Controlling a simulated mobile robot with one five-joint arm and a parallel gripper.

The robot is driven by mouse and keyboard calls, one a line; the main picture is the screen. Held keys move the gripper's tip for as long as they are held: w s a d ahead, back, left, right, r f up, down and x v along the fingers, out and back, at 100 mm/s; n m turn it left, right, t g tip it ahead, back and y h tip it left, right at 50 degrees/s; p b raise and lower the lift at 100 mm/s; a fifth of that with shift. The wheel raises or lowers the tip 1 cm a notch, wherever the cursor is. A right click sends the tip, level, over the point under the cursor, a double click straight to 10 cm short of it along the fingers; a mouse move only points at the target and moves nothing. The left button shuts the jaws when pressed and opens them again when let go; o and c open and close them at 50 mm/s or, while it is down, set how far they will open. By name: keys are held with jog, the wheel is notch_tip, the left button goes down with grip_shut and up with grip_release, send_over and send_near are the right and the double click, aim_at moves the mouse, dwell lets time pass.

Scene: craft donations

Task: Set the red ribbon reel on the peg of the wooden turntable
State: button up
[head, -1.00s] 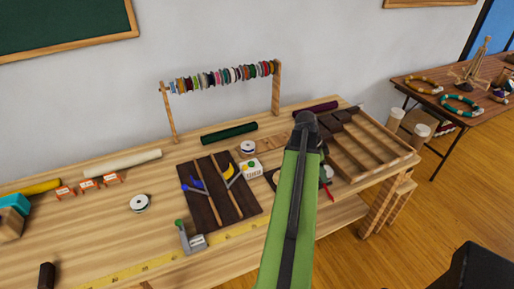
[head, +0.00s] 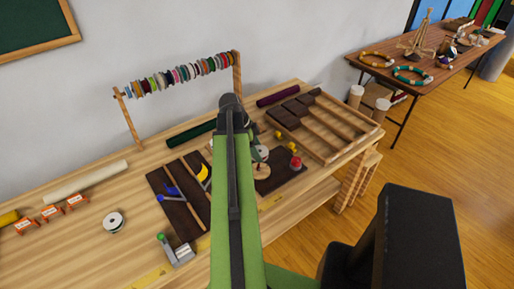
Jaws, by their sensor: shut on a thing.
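My gripper (head: 258,154) is mostly hidden behind my green arm. Only a grey-green piece of it shows, right of the arm's dark joint. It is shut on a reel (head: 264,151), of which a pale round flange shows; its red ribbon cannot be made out. The wooden turntable (head: 263,171) is a small tan disc on a dark mat at the arm's right edge, partly covered. The reel appears just above or behind it in the picture; I cannot tell the gap. The peg is not clear.
A small red item with a paler top (head: 296,163) stands right of the turntable. Yellow pieces (head: 284,141) lie behind. A divided wooden tray (head: 327,123) is at the right. A white reel (head: 114,222) and a tool board (head: 168,206) are left. A reel rack (head: 129,118) stands behind.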

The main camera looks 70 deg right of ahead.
aim_at(260, 168)
jog(key=shift+f+b, duration=4.25)
jog(key=shift+b, duration=0.05)
jog(key=o, duration=1.4)
jog(key=p+v, duration=1.6)
jog(key=v, duration=0.1)
jog(key=shift+r, duration=0.2)
jog(key=shift+a, duration=0.1)
